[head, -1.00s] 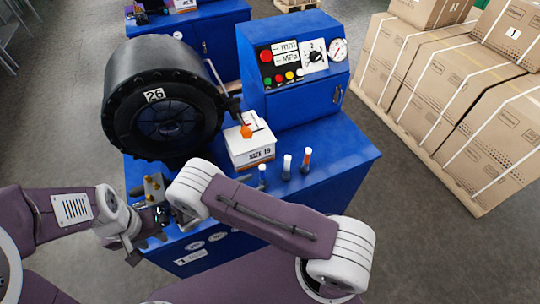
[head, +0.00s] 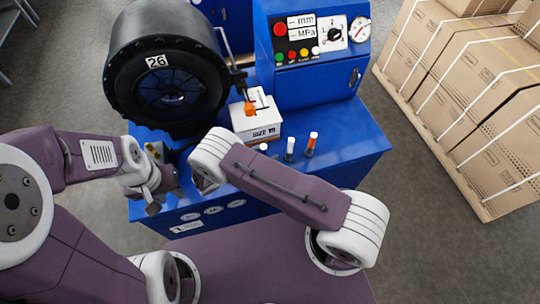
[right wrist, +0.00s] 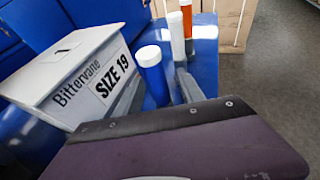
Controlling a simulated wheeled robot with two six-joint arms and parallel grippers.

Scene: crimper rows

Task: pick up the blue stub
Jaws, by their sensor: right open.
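The blue stub (right wrist: 153,78) is a blue cylinder with a white cap, upright beside the white box in the right wrist view. In the head view only its white top (head: 263,147) shows past my right forearm. My right gripper shows only partly, as a grey finger (right wrist: 188,84) close to the blue stub on its right; no contact is clear. It is open, and my arm hides it in the head view. My left gripper (head: 163,182) is at the left front of the blue bench, away from the stub; its jaws are unclear.
A white stub (head: 290,148) and an orange stub (head: 311,144) stand in a row to the right of the blue stub. A white "SIZE 19" box (head: 254,120) stands behind it. The crimper (head: 168,75) and blue control box (head: 318,80) rise behind. Cartons (head: 470,110) stand right.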

